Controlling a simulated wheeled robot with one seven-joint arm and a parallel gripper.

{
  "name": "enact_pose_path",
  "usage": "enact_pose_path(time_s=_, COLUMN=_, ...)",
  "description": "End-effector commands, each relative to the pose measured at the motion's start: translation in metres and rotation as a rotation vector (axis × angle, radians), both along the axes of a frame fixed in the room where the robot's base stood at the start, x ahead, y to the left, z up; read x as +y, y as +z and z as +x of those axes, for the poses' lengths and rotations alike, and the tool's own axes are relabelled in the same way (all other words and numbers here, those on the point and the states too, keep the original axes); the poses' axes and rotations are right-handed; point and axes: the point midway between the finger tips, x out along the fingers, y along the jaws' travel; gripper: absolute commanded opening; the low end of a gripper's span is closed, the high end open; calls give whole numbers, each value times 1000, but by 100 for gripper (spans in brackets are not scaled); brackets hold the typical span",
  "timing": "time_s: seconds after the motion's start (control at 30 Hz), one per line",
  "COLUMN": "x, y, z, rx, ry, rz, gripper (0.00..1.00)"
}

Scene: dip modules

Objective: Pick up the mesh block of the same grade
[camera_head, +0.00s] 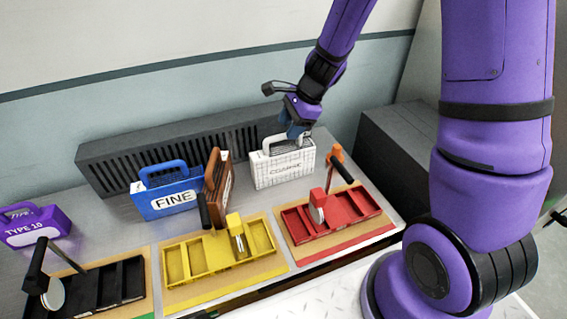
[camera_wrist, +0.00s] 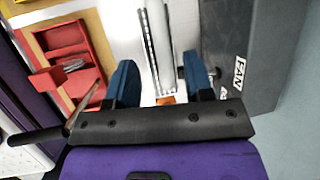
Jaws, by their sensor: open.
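A white block (camera_head: 283,168) with a grid pattern, a raised handle and a label that seems to read COARSE stands upright at the back right of the bench. A blue block (camera_head: 168,193) labelled FINE, also with a handle, stands to its left. A brown block (camera_head: 217,185) stands edge-on beside the blue one. A purple block (camera_head: 38,228) reads TYPE 10 at the far left. My gripper (camera_head: 296,132) is open at the white block's handle. In the wrist view, a pale upright strip (camera_wrist: 156,45) lies between my blue fingers (camera_wrist: 162,75); I cannot tell whether they touch it.
Red (camera_head: 333,220), yellow (camera_head: 215,258) and black (camera_head: 98,290) compartment trays line the front, with tools standing up from them. A dark slatted unit (camera_head: 120,165) runs behind the blocks. A dark box (camera_wrist: 240,55) labelled FAN is close right of my fingers in the wrist view.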

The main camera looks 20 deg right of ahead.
Motion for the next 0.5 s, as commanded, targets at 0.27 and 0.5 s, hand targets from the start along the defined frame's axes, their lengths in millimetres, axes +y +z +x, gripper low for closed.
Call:
enact_pose_path(time_s=0.27, x=13, y=-30, z=9, rx=2, ry=0, rz=0, gripper=48)
enact_pose_path(time_s=0.5, x=19, y=-44, z=11, rx=0, ry=1, rz=0, gripper=48)
